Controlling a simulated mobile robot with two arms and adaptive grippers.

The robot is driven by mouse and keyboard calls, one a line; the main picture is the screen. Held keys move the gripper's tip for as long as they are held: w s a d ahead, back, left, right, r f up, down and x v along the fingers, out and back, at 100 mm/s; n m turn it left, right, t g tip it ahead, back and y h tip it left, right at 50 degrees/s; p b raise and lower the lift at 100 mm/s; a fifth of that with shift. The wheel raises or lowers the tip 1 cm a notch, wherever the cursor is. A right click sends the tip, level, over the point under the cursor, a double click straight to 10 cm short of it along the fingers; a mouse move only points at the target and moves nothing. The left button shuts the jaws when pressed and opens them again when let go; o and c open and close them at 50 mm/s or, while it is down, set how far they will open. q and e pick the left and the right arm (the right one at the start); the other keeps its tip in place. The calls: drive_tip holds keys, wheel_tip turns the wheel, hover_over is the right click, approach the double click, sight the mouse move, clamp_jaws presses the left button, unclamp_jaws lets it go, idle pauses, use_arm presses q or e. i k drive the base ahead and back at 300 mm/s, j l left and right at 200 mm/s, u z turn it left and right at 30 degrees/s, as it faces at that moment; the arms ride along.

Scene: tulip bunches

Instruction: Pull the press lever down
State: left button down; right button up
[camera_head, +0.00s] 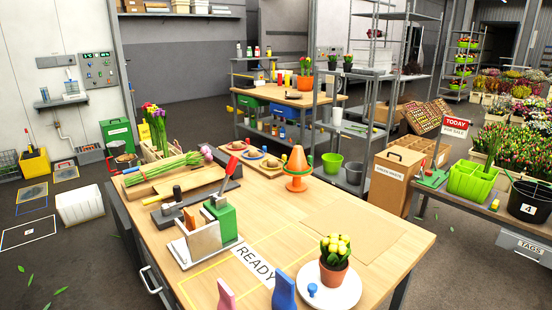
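On the wooden workbench (330,222), a device with a green block (221,220) and pale upright plates (198,243) stands at the left-middle. A short dark lever with a light tip (218,198) sits on top of the green block, tilted upward. Behind it, a red handle (232,166) rises at a slant from a dark flat base (205,202). I cannot tell for sure which of these two is the press lever. Neither gripper shows in the head view, and nothing is seen touching either lever.
A READY label (258,265) lies in front of the device. A potted yellow tulip (335,262) stands on a white plate (347,293). The bench's right part is clear.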

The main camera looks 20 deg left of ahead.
sight(233, 161)
drive_tip(key=i+j+z, duration=0.1)
drive_tip(key=j+z, duration=0.2)
drive_tip(key=j, duration=0.55)
drive_tip(key=j+z, duration=0.3)
drive_tip(key=j, duration=0.55)
drive_tip(key=k+j+z, duration=0.1)
drive_tip(key=j+z, duration=0.2)
drive_tip(key=j, duration=0.6)
